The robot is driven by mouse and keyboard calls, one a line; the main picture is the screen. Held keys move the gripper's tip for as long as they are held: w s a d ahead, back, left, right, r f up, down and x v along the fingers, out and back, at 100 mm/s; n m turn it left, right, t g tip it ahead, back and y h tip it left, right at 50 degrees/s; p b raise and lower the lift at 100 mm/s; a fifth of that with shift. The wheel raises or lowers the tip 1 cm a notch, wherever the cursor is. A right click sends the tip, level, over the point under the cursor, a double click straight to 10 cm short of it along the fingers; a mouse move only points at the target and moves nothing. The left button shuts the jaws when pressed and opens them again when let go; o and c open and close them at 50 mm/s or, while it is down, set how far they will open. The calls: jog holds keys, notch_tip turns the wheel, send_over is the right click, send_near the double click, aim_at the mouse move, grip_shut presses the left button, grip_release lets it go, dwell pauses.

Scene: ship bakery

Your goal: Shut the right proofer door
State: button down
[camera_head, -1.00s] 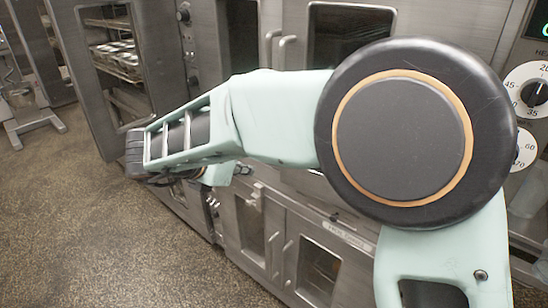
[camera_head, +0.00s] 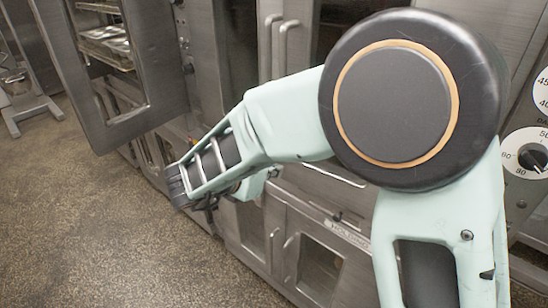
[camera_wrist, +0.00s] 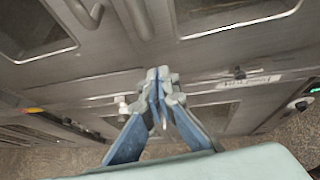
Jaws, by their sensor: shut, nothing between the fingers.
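A steel-framed door with a large window (camera_head: 108,128) stands open at the left of the head view and looks like the right proofer door. Trays on racks show through its window. My gripper is at the end of my arm, low and to the right of the door's lower edge; the wrist hides most of it in the head view. In the wrist view my gripper (camera_wrist: 158,78) has its blue-grey fingers together, with nothing between them. It points at a steel cabinet front and appears apart from the open door, which I cannot make out in the wrist view.
Steel oven fronts with vertical handles (camera_head: 285,45) stand behind my arm. Lower cabinet doors with windows (camera_head: 318,268) line the base. A control panel with dials (camera_head: 534,157) is at the right. A metal stand (camera_head: 30,105) is at the far left. Speckled floor (camera_head: 90,230) is clear at lower left.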

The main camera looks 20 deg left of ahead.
jog(key=w, duration=0.2)
jog(key=w+d+p, duration=0.1)
jog(key=w, duration=0.1)
jog(key=shift+w+d+f, duration=0.1)
jog(key=shift+w, duration=0.05)
